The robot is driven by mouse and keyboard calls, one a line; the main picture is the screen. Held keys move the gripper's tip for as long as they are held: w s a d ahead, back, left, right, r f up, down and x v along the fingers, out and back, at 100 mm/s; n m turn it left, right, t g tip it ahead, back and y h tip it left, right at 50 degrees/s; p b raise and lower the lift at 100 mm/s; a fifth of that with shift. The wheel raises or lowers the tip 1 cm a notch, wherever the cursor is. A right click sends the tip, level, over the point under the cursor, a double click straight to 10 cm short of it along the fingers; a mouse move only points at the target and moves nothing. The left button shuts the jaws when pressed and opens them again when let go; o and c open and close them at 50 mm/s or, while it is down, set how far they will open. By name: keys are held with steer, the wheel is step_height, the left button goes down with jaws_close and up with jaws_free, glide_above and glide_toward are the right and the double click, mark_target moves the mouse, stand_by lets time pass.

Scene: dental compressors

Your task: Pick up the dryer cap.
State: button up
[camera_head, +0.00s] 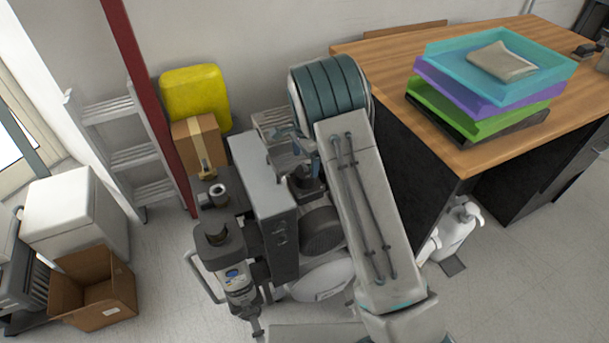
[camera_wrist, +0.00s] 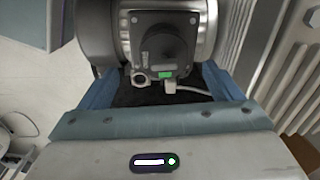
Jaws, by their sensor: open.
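In the wrist view a dark, squarish cap-like part (camera_wrist: 160,48) with a round centre sits on the end of a grey cylindrical body (camera_wrist: 207,30). I cannot tell for sure that this is the dryer cap. My gripper (camera_wrist: 155,92) is open, its two blue fingers spread either side of a dark gap just below that part in the picture. Nothing is held between them. In the head view my gripper (camera_head: 288,146) is over the back of the compressor unit (camera_head: 262,175), partly hidden by my arm.
A wooden desk (camera_head: 390,52) with stacked trays (camera_head: 480,95) stands at right. A ladder (camera_head: 133,158), red post (camera_head: 150,105), yellow container (camera_head: 195,92) and cardboard box (camera_head: 198,143) crowd the wall side. An open carton (camera_head: 95,290) lies at left.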

mark_target(305, 169)
steer(key=f, duration=0.7)
steer(key=shift+w+f, duration=0.1)
steer(key=shift+w, duration=0.15)
steer(key=c, duration=1.1)
